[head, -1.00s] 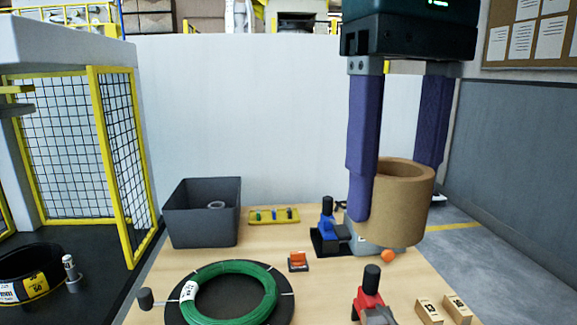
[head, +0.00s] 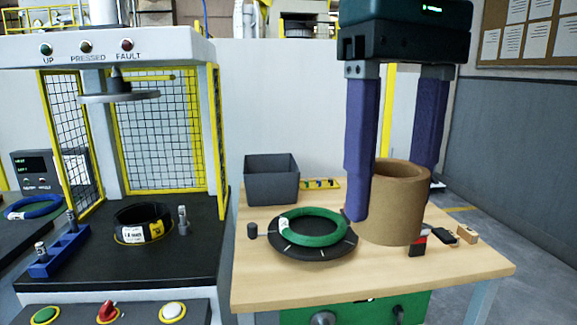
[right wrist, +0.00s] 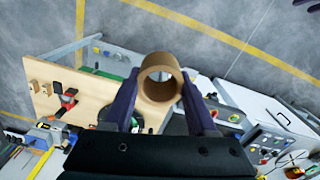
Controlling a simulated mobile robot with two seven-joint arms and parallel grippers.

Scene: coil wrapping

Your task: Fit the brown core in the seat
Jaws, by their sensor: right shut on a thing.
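The brown core (head: 392,218) is a thick-walled cardboard tube with its hole facing up. My right gripper (head: 385,190) is shut on it, with one purple finger in front at its left and the other partly hidden behind it. In the head view the core appears over the right part of the wooden table. In the right wrist view the core (right wrist: 158,88) sits between both fingers. At the left, a press bed holds a black coil (head: 142,221) inside a yellow ring. I cannot tell for sure which place is the seat. My left gripper is not in view.
A green coil (head: 312,228) lies on a black turntable (head: 300,251) on the wooden table (head: 372,268). A grey bin (head: 271,183) stands behind it. The press plate (head: 118,97) hangs above the bed, with yellow mesh guards around. A blue holder (head: 60,250) stands at the bed's left.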

